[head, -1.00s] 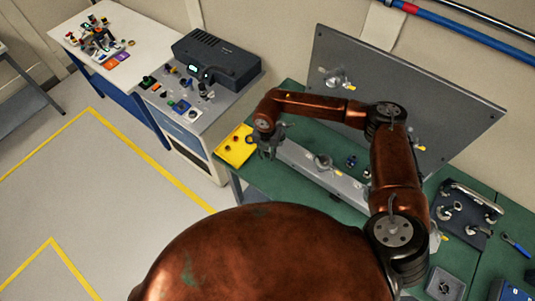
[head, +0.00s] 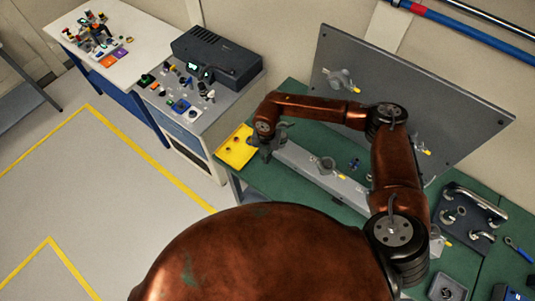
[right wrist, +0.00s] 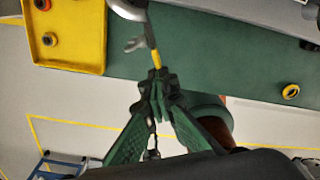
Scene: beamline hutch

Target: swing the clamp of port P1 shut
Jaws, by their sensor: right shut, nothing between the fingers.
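My right gripper (head: 266,153) is at the left end of the grey rail (head: 345,186) on the green bench, beside the yellow tray. In the right wrist view its fingertips (right wrist: 158,76) are together and hold nothing. A grey clamp (right wrist: 130,8) with a wing-shaped piece (right wrist: 136,44) and a yellow-ended lever (right wrist: 155,60) is just beyond them. The lever's yellow end is at the fingertips; I cannot tell whether they touch. No label is readable, so I cannot confirm which port is P1. My left gripper is not in view.
A yellow tray (head: 233,158) with small rings is next to the rail's left end. Another clamp (head: 325,165) sits along the rail, and the upright grey panel (head: 440,90) carries more fittings. A dark tray of handles (head: 470,212) is at right.

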